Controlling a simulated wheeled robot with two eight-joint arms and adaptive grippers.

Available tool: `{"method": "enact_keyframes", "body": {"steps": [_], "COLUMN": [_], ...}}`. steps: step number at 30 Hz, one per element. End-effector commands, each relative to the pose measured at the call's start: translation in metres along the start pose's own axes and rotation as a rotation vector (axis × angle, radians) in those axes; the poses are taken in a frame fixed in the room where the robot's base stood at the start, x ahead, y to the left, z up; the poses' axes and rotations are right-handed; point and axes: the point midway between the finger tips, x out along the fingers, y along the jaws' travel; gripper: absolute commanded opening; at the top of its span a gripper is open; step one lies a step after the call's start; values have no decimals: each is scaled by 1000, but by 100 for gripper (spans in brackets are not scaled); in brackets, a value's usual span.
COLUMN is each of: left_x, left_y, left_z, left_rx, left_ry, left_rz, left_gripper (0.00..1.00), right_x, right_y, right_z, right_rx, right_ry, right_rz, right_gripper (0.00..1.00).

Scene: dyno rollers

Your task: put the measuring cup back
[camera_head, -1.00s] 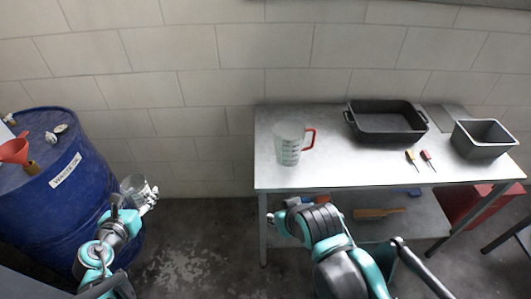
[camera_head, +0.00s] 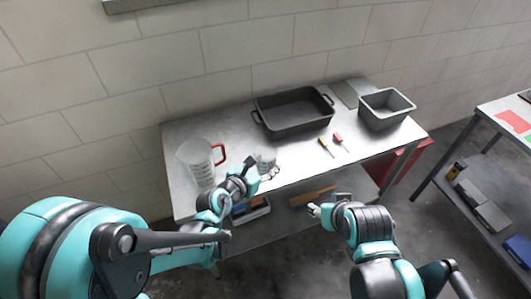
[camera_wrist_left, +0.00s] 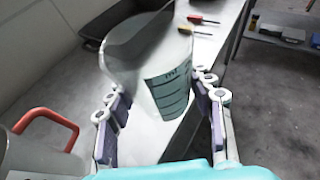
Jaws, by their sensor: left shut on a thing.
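My left gripper (camera_head: 267,174) is shut on a clear measuring cup (camera_head: 264,161). It holds the cup at the front edge of the metal table, right of a larger clear jug (camera_head: 199,163) with a red handle. In the left wrist view the cup (camera_wrist_left: 160,75) shows dark teal markings and sits between the fingers (camera_wrist_left: 163,112). I cannot tell whether its base touches the tabletop. My right gripper (camera_head: 315,210) is empty, in front of the table and below its top; its opening is too small to judge.
The metal table (camera_head: 230,130) also bears a black roasting pan (camera_head: 293,110), a grey loaf tin (camera_head: 386,108) and two small screwdrivers (camera_head: 326,147). Its lower shelf holds a wooden-looking piece (camera_head: 312,196). A second table (camera_head: 485,110) stands at the right. Tabletop between jug and pan is free.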

Motion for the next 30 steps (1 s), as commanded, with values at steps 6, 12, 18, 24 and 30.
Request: {"method": "enact_keyframes", "body": {"steps": [6,12,18,24,30], "left_x": [20,56,83,92,103], "left_y": [5,46,77,86,87], "left_z": [-7,-24,-35,-39,-66], "left_rx": [6,6,6,7,8], "left_ry": [0,-1,-1,-1,-1], "left_rz": [-14,-12,-15,-16,-16], "left_gripper": [21,21,21,21,21], "right_x": [6,23,34,37,51], "right_y": [0,0,0,0,0], "right_z": [5,17,24,27,37], "right_rx": [0,0,0,0,0], "right_ry": [0,0,0,0,0], "right_rz": [0,0,0,0,0], "right_gripper": [50,50,50,50,50]}}
